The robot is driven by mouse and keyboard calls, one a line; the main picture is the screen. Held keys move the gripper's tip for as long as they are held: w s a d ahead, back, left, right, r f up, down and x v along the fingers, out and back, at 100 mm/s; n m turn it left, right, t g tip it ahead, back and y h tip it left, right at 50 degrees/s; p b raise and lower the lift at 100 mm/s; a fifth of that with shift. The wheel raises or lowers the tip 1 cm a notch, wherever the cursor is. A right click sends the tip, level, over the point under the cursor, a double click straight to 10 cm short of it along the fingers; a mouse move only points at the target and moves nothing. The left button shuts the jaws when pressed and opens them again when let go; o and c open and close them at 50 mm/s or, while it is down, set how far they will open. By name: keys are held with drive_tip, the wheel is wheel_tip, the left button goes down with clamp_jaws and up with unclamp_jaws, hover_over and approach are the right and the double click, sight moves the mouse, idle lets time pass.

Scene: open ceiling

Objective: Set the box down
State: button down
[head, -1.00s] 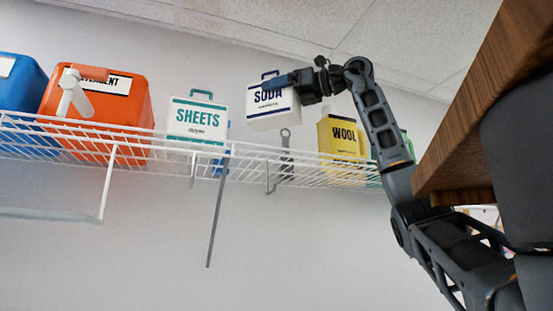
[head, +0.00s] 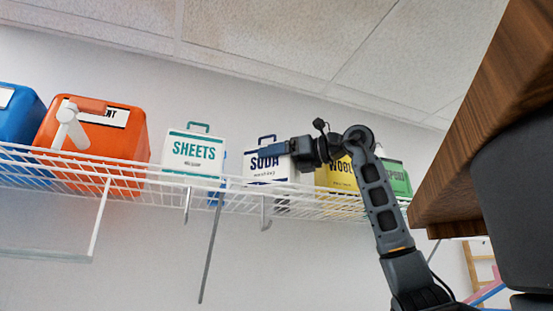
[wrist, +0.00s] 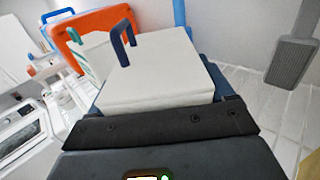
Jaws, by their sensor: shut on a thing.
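The white box labelled SODA (head: 262,172), with a dark blue handle, is upright in the head view at the wire shelf (head: 130,183), between the SHEETS box (head: 193,150) and a yellow WOOL box (head: 340,173). My gripper (head: 272,150) is shut on the SODA box, with a finger across its upper front. The box's lower edge is level with the shelf's front rail; I cannot tell whether it touches the wires. In the wrist view the box (wrist: 155,75) sits between my fingers, its blue handle up.
An orange detergent container (head: 95,155) with a white tap and a blue container (head: 18,120) stand farther left on the shelf. A green container (head: 397,180) is at the right. A wooden edge (head: 490,130) hangs close at the upper right.

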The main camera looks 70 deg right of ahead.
drive_tip(key=shift+f, duration=0.15)
unclamp_jaws()
drive_tip(key=shift+f, duration=0.1)
drive_tip(key=shift+s+r, duration=0.1)
drive_tip(key=shift+r, duration=0.1)
drive_tip(key=s+a+b, duration=0.1)
drive_tip(key=s+b, duration=0.2)
drive_tip(key=s, duration=0.8)
drive_tip(key=shift+s+b, duration=0.4)
